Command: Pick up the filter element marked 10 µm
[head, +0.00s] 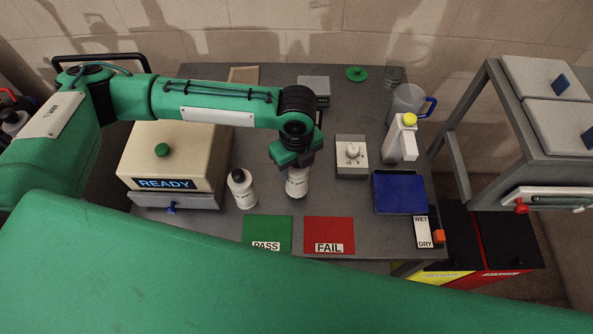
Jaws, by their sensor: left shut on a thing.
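My left gripper (296,165) reaches down over the middle of the grey table and is shut on a white cylinder (297,185) with dark print. The gripper hides its top, and the print is too small to read. I cannot tell whether it stands on the table or hangs just above it. A second white cylinder (242,190) with a dark top and small print stands to the left of it, apart from the gripper. I cannot make out a 10 µm mark on either one. My right gripper is not in view.
On the grey table (349,217), a beige READY box (168,150) stands left. Green PASS (267,230) and red FAIL (329,231) mats lie in front. A dial box (352,155), blue tray (399,193), yellow-capped bottle (402,140) and jug (406,103) stand right.

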